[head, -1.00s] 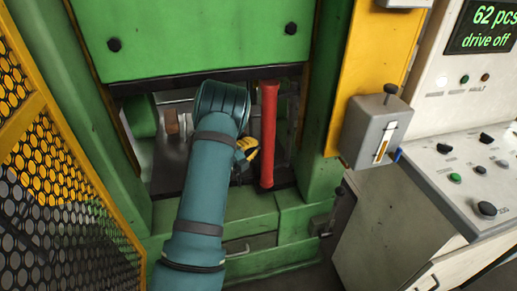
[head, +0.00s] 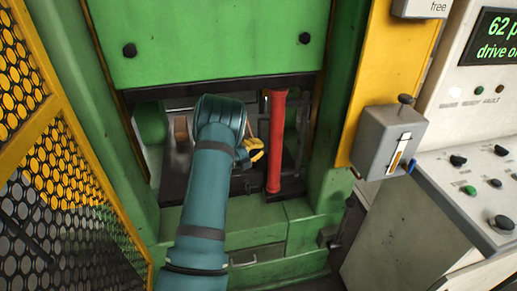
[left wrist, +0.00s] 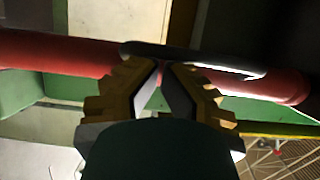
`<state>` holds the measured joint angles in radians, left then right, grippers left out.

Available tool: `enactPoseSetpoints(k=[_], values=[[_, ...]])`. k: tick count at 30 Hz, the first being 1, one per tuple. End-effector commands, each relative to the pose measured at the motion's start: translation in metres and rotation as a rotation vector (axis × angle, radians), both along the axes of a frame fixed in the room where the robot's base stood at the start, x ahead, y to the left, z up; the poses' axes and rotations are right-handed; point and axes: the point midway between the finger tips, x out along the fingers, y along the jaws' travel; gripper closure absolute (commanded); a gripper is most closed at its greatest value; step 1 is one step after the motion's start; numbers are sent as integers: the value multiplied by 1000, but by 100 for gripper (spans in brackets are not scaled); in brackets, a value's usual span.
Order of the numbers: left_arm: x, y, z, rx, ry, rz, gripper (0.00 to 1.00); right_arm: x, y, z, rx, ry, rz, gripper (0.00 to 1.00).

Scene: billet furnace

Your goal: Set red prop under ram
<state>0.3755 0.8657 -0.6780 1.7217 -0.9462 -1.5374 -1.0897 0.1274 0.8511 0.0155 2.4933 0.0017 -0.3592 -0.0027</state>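The red prop (head: 275,140) is upright with a slight lean in the press opening, its top close to the lower edge of the green ram (head: 215,45). I cannot tell whether its foot touches the bed. My left gripper (head: 254,153) is beside the prop's left side, partly hidden by my arm. In the left wrist view the red prop (left wrist: 60,55) lies across behind the fingers, with a dark bar in front of it. My left gripper's fingertips (left wrist: 166,72) are close together at that bar and appear shut on it. My right gripper is out of view.
The bed inside the opening is dark, with a brown block (head: 181,128) at its left. A yellow mesh guard (head: 60,180) stands at left. A grey switch box (head: 386,140) on a yellow post and a control console (head: 470,190) stand at right.

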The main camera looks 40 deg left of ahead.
Motion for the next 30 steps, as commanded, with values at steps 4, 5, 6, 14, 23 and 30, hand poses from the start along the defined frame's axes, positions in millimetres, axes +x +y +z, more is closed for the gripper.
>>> enactPoseSetpoints(k=[4,5,6,14,23,30], values=[[2,9,7,14,-11,21,100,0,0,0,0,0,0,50],[2,9,7,15,-12,21,100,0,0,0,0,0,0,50],[2,9,7,15,-12,22,100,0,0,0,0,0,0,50],[-9,13,7,17,-10,26,100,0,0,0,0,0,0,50],[-66,19,6,9,-5,14,100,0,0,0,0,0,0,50],[-106,24,5,7,-3,6,100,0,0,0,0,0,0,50]])
